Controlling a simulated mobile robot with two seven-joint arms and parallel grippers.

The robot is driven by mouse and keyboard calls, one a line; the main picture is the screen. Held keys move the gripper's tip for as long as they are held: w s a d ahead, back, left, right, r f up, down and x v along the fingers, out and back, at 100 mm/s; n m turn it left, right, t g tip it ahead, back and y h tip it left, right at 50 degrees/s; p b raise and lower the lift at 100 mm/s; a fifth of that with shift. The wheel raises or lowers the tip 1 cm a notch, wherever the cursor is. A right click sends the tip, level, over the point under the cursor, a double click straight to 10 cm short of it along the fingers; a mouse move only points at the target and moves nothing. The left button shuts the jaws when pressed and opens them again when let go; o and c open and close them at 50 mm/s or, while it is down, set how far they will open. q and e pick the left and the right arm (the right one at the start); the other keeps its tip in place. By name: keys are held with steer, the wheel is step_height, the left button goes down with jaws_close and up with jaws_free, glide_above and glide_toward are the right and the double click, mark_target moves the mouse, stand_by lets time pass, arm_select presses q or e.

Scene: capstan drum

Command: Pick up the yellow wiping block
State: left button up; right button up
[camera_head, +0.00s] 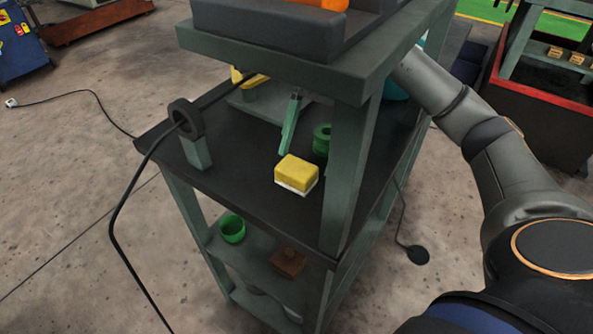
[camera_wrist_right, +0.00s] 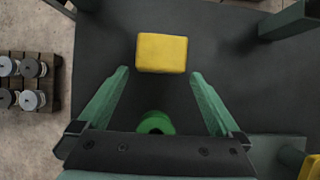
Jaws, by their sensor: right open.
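The yellow wiping block (camera_head: 297,172) has a white underside and lies on the dark middle shelf (camera_head: 240,170) of the bench, near the front post. In the right wrist view the yellow block (camera_wrist_right: 162,52) sits just ahead of the fingertips, roughly centred between them and not held. My right gripper (camera_wrist_right: 159,74) is open and empty, with its two green fingers spread on either side. In the head view one green finger of the right gripper (camera_head: 289,128) shows behind the block; the rest is partly hidden by the post. My left gripper is not in view.
A green spool (camera_head: 321,140) stands close beside the block; it also shows between the fingers (camera_wrist_right: 155,123). The bench post (camera_head: 350,170) and upper top (camera_head: 290,60) crowd the space. A black ring on a stand (camera_head: 186,119) carries a cable at the left.

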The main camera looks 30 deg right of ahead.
mark_target(296, 167)
steer(key=a, duration=0.1)
steer(key=s+a, duration=0.1)
steer(key=a, duration=0.1)
steer(key=shift+s+a+f, duration=0.25)
steer(key=shift+s+f, duration=0.05)
steer(key=shift+f, duration=0.25)
steer(key=c, duration=1.3)
